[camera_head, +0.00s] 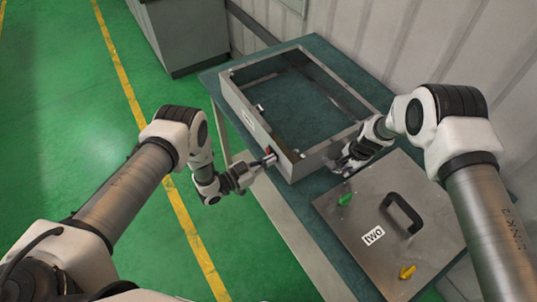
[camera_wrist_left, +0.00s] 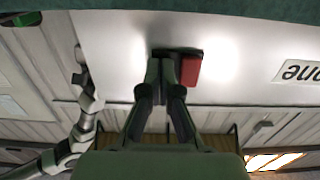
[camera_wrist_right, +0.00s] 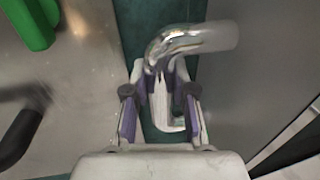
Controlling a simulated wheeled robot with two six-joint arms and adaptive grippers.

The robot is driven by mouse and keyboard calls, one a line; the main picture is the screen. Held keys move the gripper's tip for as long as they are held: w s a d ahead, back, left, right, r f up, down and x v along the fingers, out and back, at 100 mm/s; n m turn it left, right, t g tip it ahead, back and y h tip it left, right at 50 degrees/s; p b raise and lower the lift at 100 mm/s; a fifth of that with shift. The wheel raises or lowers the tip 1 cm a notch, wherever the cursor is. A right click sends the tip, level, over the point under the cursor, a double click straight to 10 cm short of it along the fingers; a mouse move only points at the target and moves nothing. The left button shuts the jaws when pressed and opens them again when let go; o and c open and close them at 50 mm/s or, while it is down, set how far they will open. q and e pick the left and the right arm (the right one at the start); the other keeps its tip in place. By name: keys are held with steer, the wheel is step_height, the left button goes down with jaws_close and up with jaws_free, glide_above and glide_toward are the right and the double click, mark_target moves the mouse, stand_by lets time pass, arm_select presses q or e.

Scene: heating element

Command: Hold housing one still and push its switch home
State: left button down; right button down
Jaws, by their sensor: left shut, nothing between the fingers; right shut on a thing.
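Housing one (camera_head: 238,100) is an open grey rectangular frame on the table, with its label "one" (camera_wrist_left: 298,71) on its left-hand wall. Its red switch (camera_wrist_left: 192,69) sits in a dark slot in that wall; it also shows in the head view (camera_head: 268,150). My left gripper (camera_wrist_left: 163,62) is shut and empty, its tips at the slot beside the red part; I cannot tell whether they touch. My right gripper (camera_wrist_right: 162,75) is shut on a bent shiny metal handle (camera_wrist_right: 195,38) at the housing's near right side. The fingers hide part of the handle.
A flat metal panel labelled "two" (camera_head: 335,220) lies nearer on the table, with a black handle (camera_head: 404,213), a green knob (camera_head: 345,199) and a yellow knob (camera_head: 407,271). A wall (camera_head: 400,40) stands behind the green table top (camera_head: 215,80). The floor to the left is open.

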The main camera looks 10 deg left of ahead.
arm_select(q)
steer(key=shift+a, duration=0.1)
steer(key=v, duration=0.8)
steer(key=shift+r, duration=0.1)
arm_select(e)
steer(key=c, duration=0.9)
jaws_free()
steer(key=shift+o, duration=0.2)
steer(key=shift+r, duration=0.15)
